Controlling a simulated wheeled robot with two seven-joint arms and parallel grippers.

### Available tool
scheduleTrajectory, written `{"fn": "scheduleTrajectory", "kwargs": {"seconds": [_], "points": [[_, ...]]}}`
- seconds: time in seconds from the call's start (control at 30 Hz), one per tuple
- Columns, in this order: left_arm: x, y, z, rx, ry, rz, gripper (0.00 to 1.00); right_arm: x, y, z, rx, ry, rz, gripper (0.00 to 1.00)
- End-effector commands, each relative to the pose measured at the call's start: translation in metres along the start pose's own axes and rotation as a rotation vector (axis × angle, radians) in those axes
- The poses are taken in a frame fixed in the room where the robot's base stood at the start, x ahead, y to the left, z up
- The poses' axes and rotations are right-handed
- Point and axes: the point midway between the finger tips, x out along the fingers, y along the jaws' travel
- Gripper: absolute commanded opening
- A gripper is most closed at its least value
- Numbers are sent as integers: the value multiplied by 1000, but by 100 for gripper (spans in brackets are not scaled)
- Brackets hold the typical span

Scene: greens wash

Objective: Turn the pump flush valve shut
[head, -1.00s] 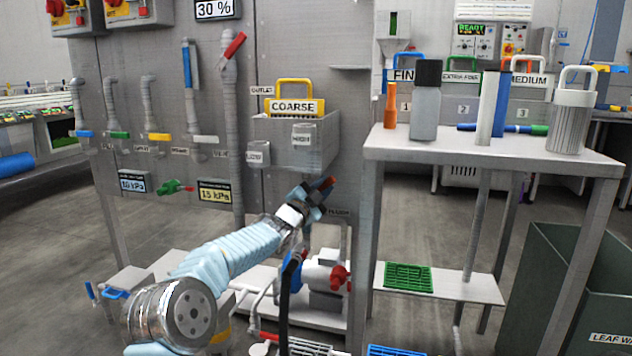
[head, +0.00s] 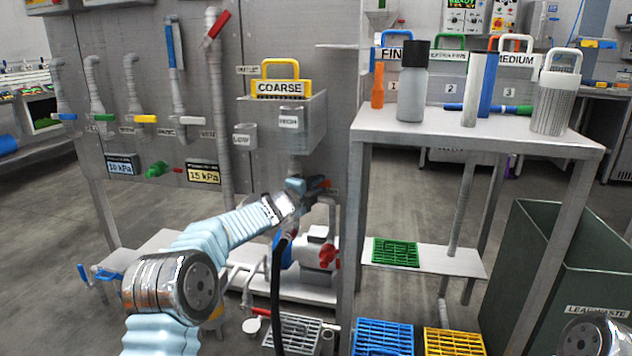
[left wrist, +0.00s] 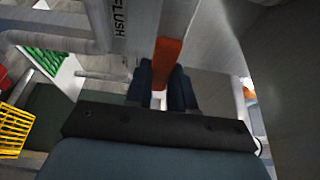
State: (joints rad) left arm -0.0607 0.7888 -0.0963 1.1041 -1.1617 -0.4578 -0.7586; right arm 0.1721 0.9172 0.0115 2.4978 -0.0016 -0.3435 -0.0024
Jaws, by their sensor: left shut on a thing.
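The flush valve's red-orange handle (left wrist: 168,60) shows in the left wrist view between the two dark fingers of my left gripper (left wrist: 162,88). The gripper is shut on this handle. A FLUSH label (left wrist: 119,18) is on the grey panel beside it. In the head view my left gripper (head: 312,186) is at the panel's right edge, below the COARSE basket housing and above the pump (head: 318,250). It hides most of the handle and the valve body there. I cannot tell the handle's exact angle. My right gripper is not in view.
A steel table (head: 470,140) with bottles and a filter stands to the right, its leg close to my left gripper. A red knob (head: 331,252) sits on the pump below. A black hose (head: 277,290) hangs under my left arm. A green bin (head: 555,270) stands at right.

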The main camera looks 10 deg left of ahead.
Motion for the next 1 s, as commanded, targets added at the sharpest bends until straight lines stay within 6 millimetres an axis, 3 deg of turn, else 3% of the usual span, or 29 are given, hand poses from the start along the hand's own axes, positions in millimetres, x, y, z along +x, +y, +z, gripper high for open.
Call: {"fn": "scheduleTrajectory", "kwargs": {"seconds": [0.5,0.53,0.67,1.0], "points": [[0,-1,3,22,-6,4,0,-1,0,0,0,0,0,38],[0,-1,3,21,-6,4,28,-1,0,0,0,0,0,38],[0,0,3,19,-6,6,48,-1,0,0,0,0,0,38],[-2,1,1,16,-3,5,49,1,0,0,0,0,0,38]]}}
